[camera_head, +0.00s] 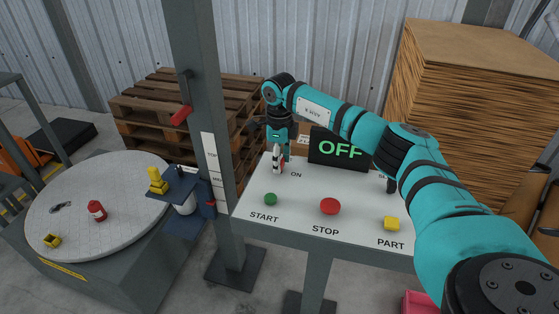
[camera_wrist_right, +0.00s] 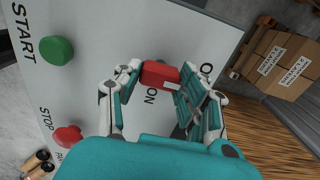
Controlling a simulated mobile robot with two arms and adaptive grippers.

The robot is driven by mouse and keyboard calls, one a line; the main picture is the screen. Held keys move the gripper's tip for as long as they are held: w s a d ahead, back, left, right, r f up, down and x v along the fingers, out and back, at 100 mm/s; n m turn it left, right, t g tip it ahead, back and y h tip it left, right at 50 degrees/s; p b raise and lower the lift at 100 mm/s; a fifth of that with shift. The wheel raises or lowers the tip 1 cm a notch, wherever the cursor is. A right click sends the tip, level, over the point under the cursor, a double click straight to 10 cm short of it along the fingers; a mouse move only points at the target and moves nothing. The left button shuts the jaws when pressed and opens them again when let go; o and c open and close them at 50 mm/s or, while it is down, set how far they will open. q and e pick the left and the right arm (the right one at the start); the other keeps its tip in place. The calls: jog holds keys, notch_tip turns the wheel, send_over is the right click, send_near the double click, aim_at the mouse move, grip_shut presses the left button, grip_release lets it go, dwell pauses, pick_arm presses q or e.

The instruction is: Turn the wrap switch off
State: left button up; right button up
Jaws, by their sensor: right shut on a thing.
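The white control panel (camera_head: 300,192) carries the wrap switch, whose red handle (camera_wrist_right: 159,74) shows between my right fingertips in the wrist view. In the head view my right gripper (camera_head: 278,168) points down at the panel's far left, beside the "ON" label, and mostly hides the switch. The right gripper (camera_wrist_right: 158,80) is shut on the red handle. Part of another label beside the handle is covered by a finger. The black display (camera_head: 340,150) behind the panel reads "OFF" in green. My left gripper is not in view.
A green START button (camera_head: 270,199), a red STOP button (camera_head: 330,206) and a yellow PART button (camera_head: 391,224) sit along the panel's front. A grey post (camera_head: 205,110) stands left of it, then a round turntable (camera_head: 80,215). My right arm spans the panel's right side.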

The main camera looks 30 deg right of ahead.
dwell(0.4)
jog(key=o, duration=1.2)
jog(key=shift+c, duration=0.2)
jog(key=shift+r, duration=0.15)
notch_tip(320, 180, up, 12)
jog(key=shift+f, duration=0.2)
